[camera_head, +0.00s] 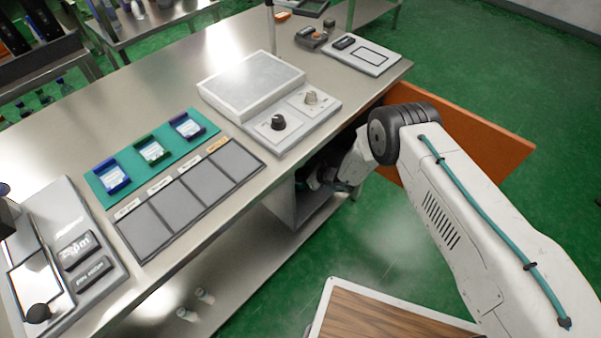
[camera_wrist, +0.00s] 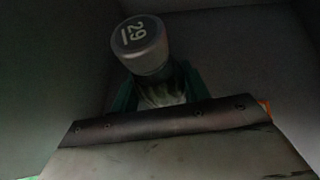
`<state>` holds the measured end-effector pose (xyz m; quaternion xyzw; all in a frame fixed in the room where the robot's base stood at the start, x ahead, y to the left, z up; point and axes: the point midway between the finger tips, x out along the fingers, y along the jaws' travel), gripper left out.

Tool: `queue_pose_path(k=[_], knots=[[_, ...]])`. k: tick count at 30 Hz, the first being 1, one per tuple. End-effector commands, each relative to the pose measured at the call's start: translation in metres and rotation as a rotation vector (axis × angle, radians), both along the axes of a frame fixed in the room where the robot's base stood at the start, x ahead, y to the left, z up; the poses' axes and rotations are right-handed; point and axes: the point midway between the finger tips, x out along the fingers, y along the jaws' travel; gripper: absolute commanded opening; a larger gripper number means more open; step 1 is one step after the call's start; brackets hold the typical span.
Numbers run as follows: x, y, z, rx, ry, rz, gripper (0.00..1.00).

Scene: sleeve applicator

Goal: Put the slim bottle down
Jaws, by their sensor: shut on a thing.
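The slim bottle (camera_wrist: 142,45) shows in the wrist view with a grey cap marked with a number that looks like 29. Its lower body is mostly hidden behind a dark bar with screws. My gripper (camera_wrist: 158,94) is shut on the bottle, with dark green finger parts on both sides of it. In the head view my gripper (camera_head: 325,178) is low at the table's right side, inside the open compartment (camera_head: 283,203) under the tabletop. The bottle cannot be made out there. Plain dark walls surround the bottle in the wrist view.
An orange door (camera_head: 480,140) stands open right of the compartment. The steel table (camera_head: 150,90) above carries a scale-like device (camera_head: 250,85), a teal mat (camera_head: 105,200) with coloured trays, and grey pads (camera_head: 185,205). Two small vials (camera_head: 205,296) are on the lower shelf. A wood-topped surface (camera_head: 380,325) is in front.

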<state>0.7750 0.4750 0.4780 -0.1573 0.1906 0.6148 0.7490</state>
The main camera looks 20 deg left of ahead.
Motion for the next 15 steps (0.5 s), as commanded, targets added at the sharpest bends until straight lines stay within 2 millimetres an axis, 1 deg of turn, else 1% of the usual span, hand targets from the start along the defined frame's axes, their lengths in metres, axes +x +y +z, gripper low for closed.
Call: queue_pose_path(k=[5, 6, 8, 15], knots=[[0.0001, 0.0001, -0.0029, 0.001, 0.000, 0.000, 0.15], [-0.0001, -0.0001, -0.0035, 0.000, 0.000, 0.000, 0.52], [-0.0001, -0.0001, -0.0032, 0.000, 0.000, 0.000, 0.68], [-0.0001, -0.0002, -0.0031, 0.000, 0.000, 0.000, 0.68]])
